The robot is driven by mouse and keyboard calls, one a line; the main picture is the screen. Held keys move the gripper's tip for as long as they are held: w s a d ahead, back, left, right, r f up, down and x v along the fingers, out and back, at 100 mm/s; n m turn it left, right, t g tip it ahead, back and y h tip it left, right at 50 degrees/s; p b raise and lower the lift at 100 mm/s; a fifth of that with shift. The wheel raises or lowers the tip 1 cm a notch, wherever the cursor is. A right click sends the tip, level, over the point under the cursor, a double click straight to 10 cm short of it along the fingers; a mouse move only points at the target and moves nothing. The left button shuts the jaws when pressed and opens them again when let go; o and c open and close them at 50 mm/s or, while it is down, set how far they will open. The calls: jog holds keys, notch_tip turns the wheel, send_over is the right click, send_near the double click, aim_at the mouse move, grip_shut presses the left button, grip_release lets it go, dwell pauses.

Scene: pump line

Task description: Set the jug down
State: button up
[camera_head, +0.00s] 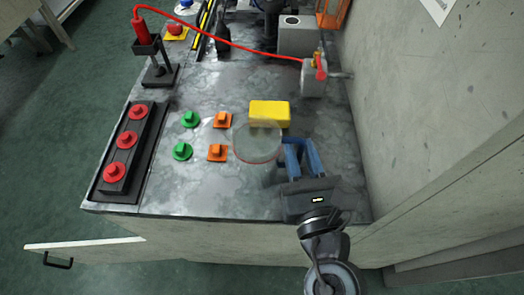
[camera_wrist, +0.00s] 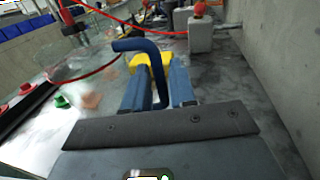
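The jug (camera_head: 257,145) is clear, with a thin red line around it and a blue handle (camera_wrist: 138,45). In the head view its clear body is over the bench (camera_head: 235,195), left of my gripper (camera_head: 303,145). In the wrist view the clear body (camera_wrist: 75,62) is at the upper left. The handle runs down between my two blue fingers (camera_wrist: 158,92), which are closed on it. The jug looks roughly upright. I cannot tell whether its base touches the bench or is above it.
A yellow block (camera_head: 269,112) lies just behind the jug. Green buttons (camera_head: 182,151) and orange ones (camera_head: 217,152) are to its left. A red cable (camera_head: 235,45) crosses behind, to a grey box (camera_head: 314,80). A wall (camera_head: 420,110) bounds the right side.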

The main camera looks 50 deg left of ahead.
jog(key=shift+x, duration=1.15)
grip_shut()
